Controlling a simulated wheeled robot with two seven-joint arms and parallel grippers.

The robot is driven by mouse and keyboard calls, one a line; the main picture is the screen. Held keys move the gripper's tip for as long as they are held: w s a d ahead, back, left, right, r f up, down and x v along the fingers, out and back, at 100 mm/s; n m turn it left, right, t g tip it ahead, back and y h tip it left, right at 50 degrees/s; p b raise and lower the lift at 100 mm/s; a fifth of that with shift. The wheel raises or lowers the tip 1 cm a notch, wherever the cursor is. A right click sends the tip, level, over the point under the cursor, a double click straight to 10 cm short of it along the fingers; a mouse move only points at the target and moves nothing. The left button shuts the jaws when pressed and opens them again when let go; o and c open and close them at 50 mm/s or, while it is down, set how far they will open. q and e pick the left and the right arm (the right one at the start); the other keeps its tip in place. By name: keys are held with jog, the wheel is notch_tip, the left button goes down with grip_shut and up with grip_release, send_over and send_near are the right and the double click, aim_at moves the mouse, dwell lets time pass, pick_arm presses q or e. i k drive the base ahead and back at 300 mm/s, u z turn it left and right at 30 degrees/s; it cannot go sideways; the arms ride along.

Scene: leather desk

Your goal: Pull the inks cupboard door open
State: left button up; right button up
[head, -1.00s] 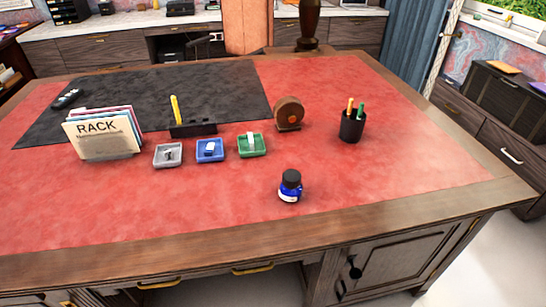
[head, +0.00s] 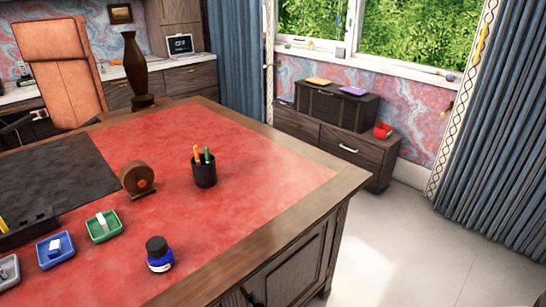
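A dark wooden panelled cupboard door (head: 292,268) is in the front of the desk at the bottom of the head view. It looks shut, and its lower part is cut off by the picture's edge. I see no label on it, so I cannot tell whether it is the inks cupboard. A blue ink bottle with a black cap (head: 159,255) stands on the red desk top (head: 245,170) above it. Neither of my grippers is in view.
A pen cup (head: 204,172), a round brown object (head: 138,180) and small trays, one green (head: 104,227) and one blue (head: 55,250), are on the desk. A low wooden cabinet (head: 340,146) stands under the window. The pale floor (head: 420,245) right of the desk is clear.

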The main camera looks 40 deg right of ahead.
aim_at(292, 278)
jog(key=z, duration=1.3)
jog(key=k, duration=0.2)
jog(key=u, duration=0.3)
jog(key=i, duration=0.65)
jog(key=u, duration=0.6)
